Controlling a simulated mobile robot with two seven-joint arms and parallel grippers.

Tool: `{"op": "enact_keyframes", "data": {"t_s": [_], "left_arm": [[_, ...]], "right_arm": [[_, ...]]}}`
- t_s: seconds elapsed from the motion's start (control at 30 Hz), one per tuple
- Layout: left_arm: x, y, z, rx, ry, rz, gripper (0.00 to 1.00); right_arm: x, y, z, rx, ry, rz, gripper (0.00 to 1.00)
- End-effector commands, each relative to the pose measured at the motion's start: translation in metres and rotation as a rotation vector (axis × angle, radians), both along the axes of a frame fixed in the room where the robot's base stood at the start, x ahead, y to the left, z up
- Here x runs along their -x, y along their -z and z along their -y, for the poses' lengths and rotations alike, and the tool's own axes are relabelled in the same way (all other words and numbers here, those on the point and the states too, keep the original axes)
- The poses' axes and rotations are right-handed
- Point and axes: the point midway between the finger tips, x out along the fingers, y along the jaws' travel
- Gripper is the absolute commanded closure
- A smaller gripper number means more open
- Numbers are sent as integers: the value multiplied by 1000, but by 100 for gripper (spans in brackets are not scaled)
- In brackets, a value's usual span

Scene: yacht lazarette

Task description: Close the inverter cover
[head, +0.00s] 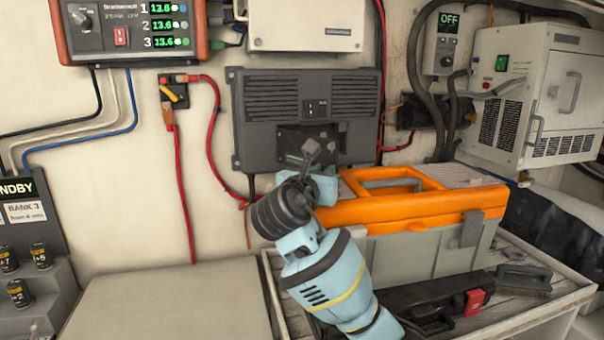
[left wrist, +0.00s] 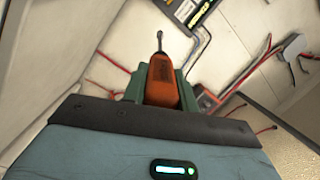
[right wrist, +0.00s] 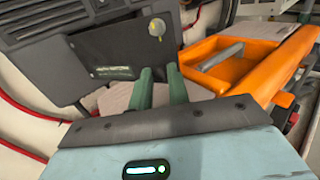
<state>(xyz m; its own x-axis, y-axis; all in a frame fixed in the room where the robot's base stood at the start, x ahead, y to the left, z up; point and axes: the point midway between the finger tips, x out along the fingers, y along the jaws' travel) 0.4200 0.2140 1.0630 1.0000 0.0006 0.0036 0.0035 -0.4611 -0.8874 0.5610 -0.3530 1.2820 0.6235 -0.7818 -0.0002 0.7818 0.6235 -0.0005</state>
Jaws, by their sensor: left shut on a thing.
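The dark grey inverter (head: 270,105) is fixed to the wall. Its lower middle has a darker panel (head: 295,138), seen close up in the right wrist view (right wrist: 110,52) with a label and a pale round knob. I cannot tell whether this panel is the cover or the recess behind it. My right gripper (head: 322,187) is just below the inverter; in its wrist view the green fingers (right wrist: 160,88) are a little apart with nothing clearly between them, just below the panel. My left gripper (left wrist: 160,88) is shut on an orange screwdriver (left wrist: 163,82), out of the head view.
An orange and grey toolbox (head: 440,215) stands right of my right gripper, close below the inverter. A black case (head: 425,300) and a brush (head: 522,280) lie in front of it. Red cables (head: 211,130) hang left of the inverter. The pale bench top (head: 175,300) is clear.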

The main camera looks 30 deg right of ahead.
Motion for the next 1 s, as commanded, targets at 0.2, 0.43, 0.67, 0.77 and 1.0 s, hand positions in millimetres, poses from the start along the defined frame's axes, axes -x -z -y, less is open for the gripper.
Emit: {"op": "enact_keyframes", "data": {"t_s": [0.2,0.43,0.67,0.77,1.0], "left_arm": [[0,-1,0,0,0,2,99],[0,-1,0,0,0,2,99],[0,-1,0,0,0,2,99],[0,-1,0,0,0,2,99],[0,-1,0,0,0,2,99]], "right_arm": [[0,0,0,0,0,0,100],[0,0,1,0,-4,0,100],[0,0,12,1,-54,0,100],[-1,0,22,3,-102,1,100],[-8,-1,54,5,-259,-1,100]]}}
